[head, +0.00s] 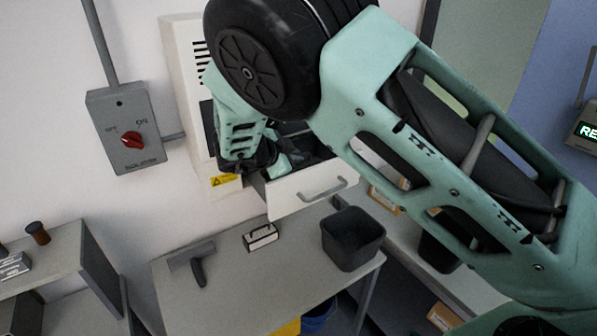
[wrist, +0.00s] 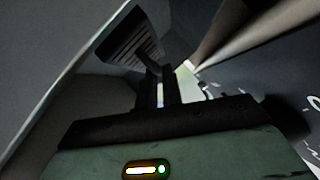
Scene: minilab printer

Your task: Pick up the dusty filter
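My gripper (wrist: 161,72) is in the white printer cabinet's opening, above its pulled-out drawer. In the wrist view its two dark fingers stand a narrow gap apart. A pale strip shows between them, and I see nothing clearly held. A dark ribbed panel (wrist: 130,42) lies just beyond and to the left of the fingertips. It may be the dusty filter, but the dim light leaves this uncertain. In the head view my gripper (head: 252,165) is mostly hidden by my wrist, and no filter can be made out. The white drawer (head: 295,196) is open.
The printer cabinet (head: 181,65) stands against the wall, beside a grey switch box (head: 124,148) with a red knob. On the table (head: 240,290) below are a black bin (head: 352,240), a small labelled block (head: 261,237) and a dark grey tool (head: 196,262). The table's front is clear.

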